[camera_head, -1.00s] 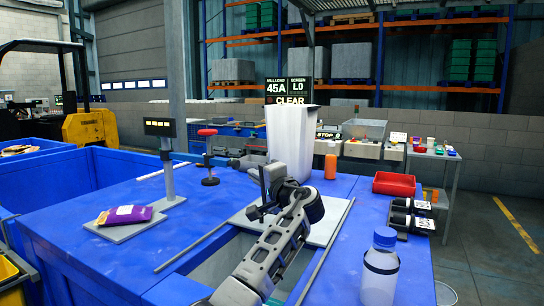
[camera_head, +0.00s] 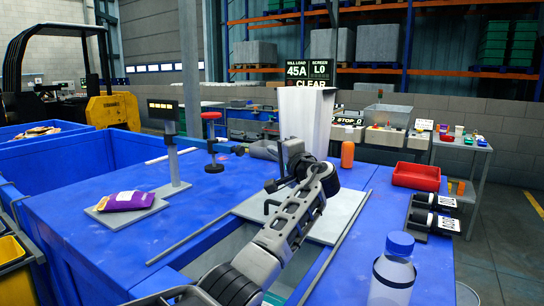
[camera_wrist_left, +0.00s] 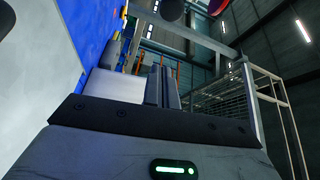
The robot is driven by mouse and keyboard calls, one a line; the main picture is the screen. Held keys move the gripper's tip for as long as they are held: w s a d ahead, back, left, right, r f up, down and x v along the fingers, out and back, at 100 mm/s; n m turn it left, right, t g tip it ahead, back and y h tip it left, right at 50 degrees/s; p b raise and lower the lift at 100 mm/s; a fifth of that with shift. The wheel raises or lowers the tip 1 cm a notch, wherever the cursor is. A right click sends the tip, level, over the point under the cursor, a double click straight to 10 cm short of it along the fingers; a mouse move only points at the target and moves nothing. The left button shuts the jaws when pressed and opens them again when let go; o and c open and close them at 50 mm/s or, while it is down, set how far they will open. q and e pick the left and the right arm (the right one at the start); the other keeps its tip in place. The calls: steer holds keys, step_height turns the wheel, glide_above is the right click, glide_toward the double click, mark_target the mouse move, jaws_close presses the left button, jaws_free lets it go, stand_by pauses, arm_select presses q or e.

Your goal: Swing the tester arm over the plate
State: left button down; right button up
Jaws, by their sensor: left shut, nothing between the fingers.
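A small stand with a red knob (camera_head: 211,116) and a dark post stands at the back of the blue table; it looks like the tester, but its arm is hard to make out. A pale flat plate (camera_head: 345,222) lies on the table, partly hidden by my left arm. My right gripper is not in view.
A purple packet (camera_head: 127,200) lies on a grey scale with a display post (camera_head: 166,140). A white bin (camera_head: 303,120) and orange cylinder (camera_head: 347,154) stand behind.

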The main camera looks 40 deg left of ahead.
arm_select(q)
steer(key=s+a+p, duration=0.1)
steer(key=a+p, duration=0.1)
steer(key=a, duration=0.5)
steer(key=shift+p, duration=0.3)
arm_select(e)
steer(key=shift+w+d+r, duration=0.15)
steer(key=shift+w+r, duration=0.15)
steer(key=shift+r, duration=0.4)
arm_select(q)
steer(key=shift+s+f, duration=0.1)
steer(key=shift+f, duration=0.05)
steer(key=shift+d, duration=0.1)
